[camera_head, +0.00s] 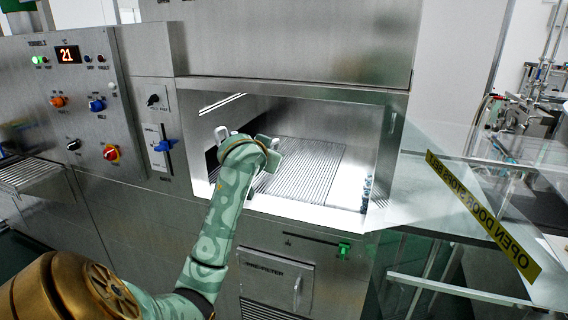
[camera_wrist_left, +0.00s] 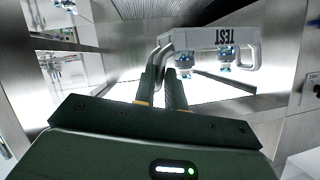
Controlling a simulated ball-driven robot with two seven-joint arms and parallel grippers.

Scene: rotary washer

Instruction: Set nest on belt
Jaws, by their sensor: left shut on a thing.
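The nest (camera_wrist_left: 205,38) is a grey frame marked TEST with looped handles and blue-topped pieces in it, seen in the left wrist view. My left gripper (camera_wrist_left: 166,72) is shut on its near handle. In the head view my left arm reaches into the washer opening, and my wrist hides most of the nest; a pale handle (camera_head: 222,132) shows to its left. The belt (camera_head: 310,168) is the ribbed grey surface on the chamber floor. The nest is inside the opening, over or near the belt; I cannot tell whether it touches. My right gripper is not in view.
The steel opening's frame and front sill (camera_head: 310,216) surround my arm. A glass door (camera_head: 480,190) with a yellow label stands open at the right. A control panel (camera_head: 80,95) with knobs is at the left. The belt's right side looks clear.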

